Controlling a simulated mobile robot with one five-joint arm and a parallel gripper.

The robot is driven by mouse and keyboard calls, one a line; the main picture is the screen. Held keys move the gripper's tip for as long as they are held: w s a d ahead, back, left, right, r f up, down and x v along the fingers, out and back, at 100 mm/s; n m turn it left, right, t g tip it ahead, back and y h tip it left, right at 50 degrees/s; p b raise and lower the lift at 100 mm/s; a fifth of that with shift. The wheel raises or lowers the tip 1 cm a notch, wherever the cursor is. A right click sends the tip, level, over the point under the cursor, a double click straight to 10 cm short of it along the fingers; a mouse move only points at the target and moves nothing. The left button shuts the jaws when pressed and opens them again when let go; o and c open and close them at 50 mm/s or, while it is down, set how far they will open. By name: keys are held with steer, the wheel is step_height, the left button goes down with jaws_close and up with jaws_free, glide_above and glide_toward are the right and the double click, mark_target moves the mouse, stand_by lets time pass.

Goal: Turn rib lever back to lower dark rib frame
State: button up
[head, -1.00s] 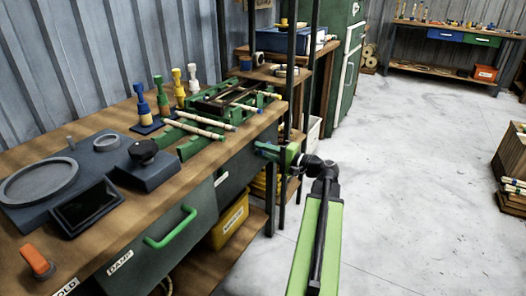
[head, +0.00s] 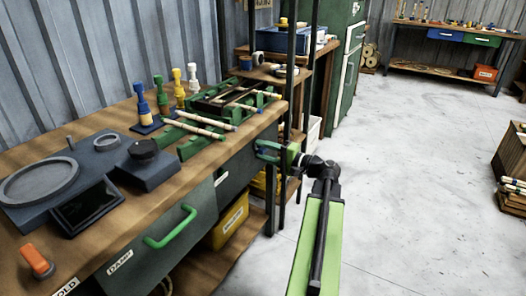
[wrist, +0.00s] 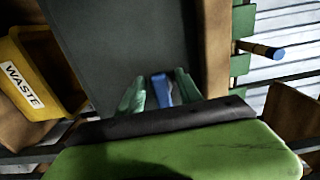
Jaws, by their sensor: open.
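My gripper (head: 266,152) is at the bench's front right corner, its green fingers apart. In the wrist view, a blue piece, apparently the rib lever (wrist: 161,90), shows between the two open green fingertips. Its blue also shows in the head view (head: 261,153); whether the fingers touch it I cannot tell.
A yellow waste bin (head: 230,222) stands under the bench. Dark posts (head: 284,120) rise close behind my gripper.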

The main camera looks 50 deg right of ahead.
steer(key=v, duration=1.7)
steer(key=shift+s, duration=0.15)
